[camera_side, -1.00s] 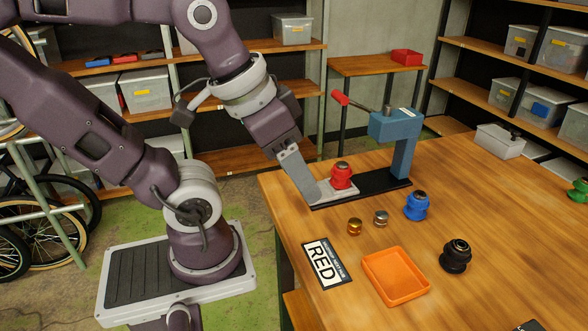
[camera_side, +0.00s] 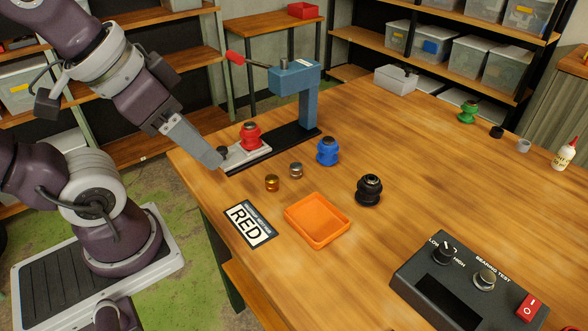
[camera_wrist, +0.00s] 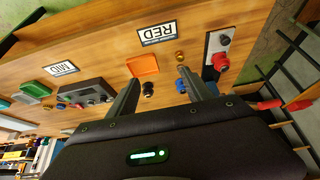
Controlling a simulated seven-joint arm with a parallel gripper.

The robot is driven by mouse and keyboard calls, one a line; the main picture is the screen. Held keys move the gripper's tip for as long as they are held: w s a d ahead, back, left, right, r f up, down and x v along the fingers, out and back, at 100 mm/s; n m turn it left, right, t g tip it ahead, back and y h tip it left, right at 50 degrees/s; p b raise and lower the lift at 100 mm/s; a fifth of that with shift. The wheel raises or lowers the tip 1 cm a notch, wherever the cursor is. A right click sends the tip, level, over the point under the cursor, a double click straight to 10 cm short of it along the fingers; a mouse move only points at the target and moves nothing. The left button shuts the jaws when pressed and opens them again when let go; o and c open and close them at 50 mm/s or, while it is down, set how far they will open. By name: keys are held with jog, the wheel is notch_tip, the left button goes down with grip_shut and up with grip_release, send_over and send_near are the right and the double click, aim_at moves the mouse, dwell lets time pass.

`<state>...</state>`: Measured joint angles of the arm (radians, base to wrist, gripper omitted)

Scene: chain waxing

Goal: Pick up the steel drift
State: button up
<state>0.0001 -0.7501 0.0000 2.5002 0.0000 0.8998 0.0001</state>
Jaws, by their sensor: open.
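I cannot surely pick out the steel drift. A small dark upright piece (camera_side: 222,151) at the near left end of the press's grey plate (camera_side: 240,156) may be it. In the wrist view a small round grey piece (camera_wrist: 224,40) shows on that plate. My gripper (camera_side: 214,163) is close by that left end in the side view, its tip overlapping the dark piece's left side; I cannot tell if they touch. In the wrist view my gripper (camera_wrist: 158,77) has its two fingers well apart with nothing between them. A red hub (camera_side: 250,136) sits on the plate beside the dark piece.
The blue press (camera_side: 297,82) with a red-ended lever rises behind. Gold (camera_side: 272,183) and silver (camera_side: 296,170) rings, blue (camera_side: 327,151) and black (camera_side: 369,190) hubs, an orange tray (camera_side: 318,220) and the RED card (camera_side: 250,223) lie in front. A bearing tester (camera_side: 465,288) is at right.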

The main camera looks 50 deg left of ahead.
dwell(0.3)
jog(key=shift+c, duration=0.8)
